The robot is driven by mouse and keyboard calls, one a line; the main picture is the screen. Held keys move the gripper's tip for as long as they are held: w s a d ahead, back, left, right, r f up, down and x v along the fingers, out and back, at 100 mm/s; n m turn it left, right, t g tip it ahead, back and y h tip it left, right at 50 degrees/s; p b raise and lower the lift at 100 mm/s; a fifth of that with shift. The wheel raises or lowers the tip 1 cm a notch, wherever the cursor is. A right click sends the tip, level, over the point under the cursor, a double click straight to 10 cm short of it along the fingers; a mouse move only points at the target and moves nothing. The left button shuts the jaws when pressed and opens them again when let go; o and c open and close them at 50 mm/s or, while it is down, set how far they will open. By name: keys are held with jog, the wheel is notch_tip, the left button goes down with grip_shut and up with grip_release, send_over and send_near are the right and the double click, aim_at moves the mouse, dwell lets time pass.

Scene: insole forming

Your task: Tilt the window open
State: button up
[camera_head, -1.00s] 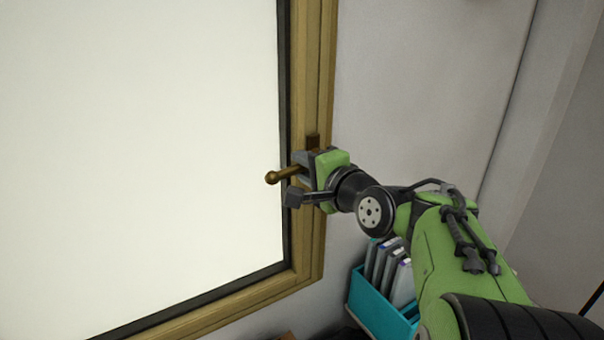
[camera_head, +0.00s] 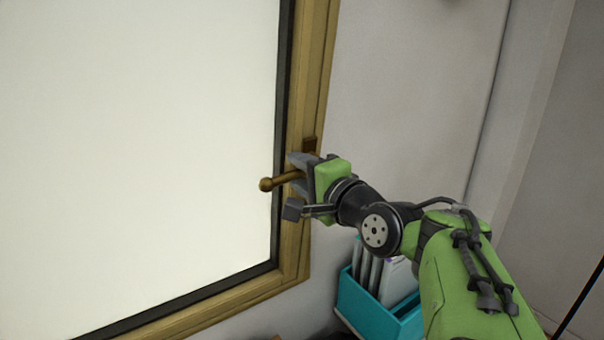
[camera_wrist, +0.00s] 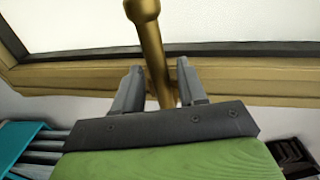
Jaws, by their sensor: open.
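The window (camera_head: 140,150) fills the left of the head view, a bright pane in a wooden frame (camera_head: 312,100). Its brass handle (camera_head: 272,183) points left, roughly level, from the frame's right side, with a round knob at its end. My gripper (camera_head: 297,178) is at the handle from the right. In the wrist view the open fingers (camera_wrist: 160,88) stand on either side of the handle (camera_wrist: 150,45), with gaps visible. The handle's base is partly hidden by my gripper. The window looks closed in its frame.
A teal holder (camera_head: 372,312) with upright folders stands below and right of the window; its edge also shows in the wrist view (camera_wrist: 18,140). The grey wall (camera_head: 410,90) right of the frame is bare. A dark ribbed object (camera_wrist: 292,158) is at the wrist view's lower right.

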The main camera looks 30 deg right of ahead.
jog(key=s+b, duration=0.2)
jog(key=s, duration=1.4)
jog(key=shift+r, duration=0.3)
jog(key=shift+w+d, duration=0.1)
jog(key=w+a+f+n+g+y, duration=0.2)
jog(key=a+f+n+g, duration=0.6)
jog(key=a+f, duration=0.4)
jog(key=s+a+f+n+g+h, duration=0.1)
jog(key=s+f+n+g, duration=0.3)
jog(key=s+f+n, duration=0.4)
notch_tip(320, 180, down, 3)
jog(key=shift+a+r+n+h, duration=0.1)
jog(key=shift+a+n+h, duration=0.25)
jog(key=shift+n+h, duration=0.3)
